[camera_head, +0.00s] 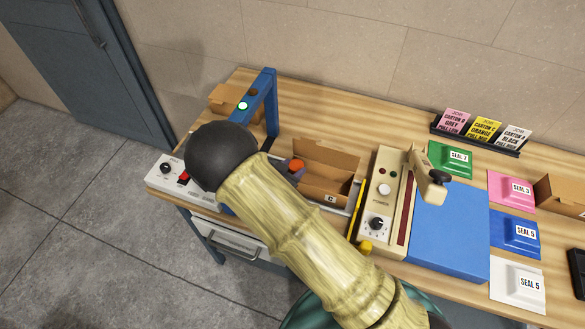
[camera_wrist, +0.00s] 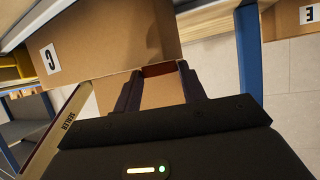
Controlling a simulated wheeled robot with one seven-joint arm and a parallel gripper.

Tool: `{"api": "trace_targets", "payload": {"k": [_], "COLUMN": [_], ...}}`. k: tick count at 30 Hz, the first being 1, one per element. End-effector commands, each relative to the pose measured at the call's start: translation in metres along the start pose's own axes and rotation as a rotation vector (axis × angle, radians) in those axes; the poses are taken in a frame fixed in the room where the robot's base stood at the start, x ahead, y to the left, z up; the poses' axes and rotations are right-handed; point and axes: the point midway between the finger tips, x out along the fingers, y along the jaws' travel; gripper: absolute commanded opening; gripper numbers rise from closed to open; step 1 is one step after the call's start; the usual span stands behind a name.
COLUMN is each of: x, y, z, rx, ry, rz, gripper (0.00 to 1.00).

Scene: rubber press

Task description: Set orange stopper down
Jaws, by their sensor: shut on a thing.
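The orange stopper (camera_head: 297,165) shows as a small orange top at the left edge of the carton marked C (camera_head: 328,174) in the head view. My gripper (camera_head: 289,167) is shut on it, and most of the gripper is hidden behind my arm. In the wrist view the two dark fingers of my gripper (camera_wrist: 160,76) stand apart, with a dark reddish patch between their tips that I cannot clearly make out. Carton C (camera_wrist: 105,42) also shows there, just beyond and left of the fingers. The stopper's lower part is hidden.
A blue press frame (camera_head: 270,103) with a green light stands behind my gripper. A beige sealer (camera_head: 383,205) and blue pad (camera_head: 447,232) are right of carton C. Several coloured seal packets and a card rack (camera_head: 477,134) lie farther right. Another carton (camera_head: 222,98) is back left.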

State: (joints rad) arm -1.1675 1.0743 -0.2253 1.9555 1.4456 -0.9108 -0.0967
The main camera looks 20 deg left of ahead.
Motion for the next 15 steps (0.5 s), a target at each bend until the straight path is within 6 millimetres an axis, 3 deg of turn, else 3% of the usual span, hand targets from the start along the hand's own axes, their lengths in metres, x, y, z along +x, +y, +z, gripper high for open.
{"api": "trace_targets", "payload": {"k": [7,8,10,11,15], "x": [0.0023,0.0023,0.0023,0.0024,0.0025], "y": [0.0017,0.0019,0.0022,0.0022,0.0024], "z": [0.0079,0.0084,0.0093,0.0095,0.0103], "rx": [-0.005,-0.006,-0.007,-0.008,-0.010], "ry": [-0.010,-0.011,-0.013,-0.013,-0.013], "rz": [0.003,0.003,0.003,0.003,0.003], "gripper": [0.19,0.45,0.59,0.63,0.63]}}
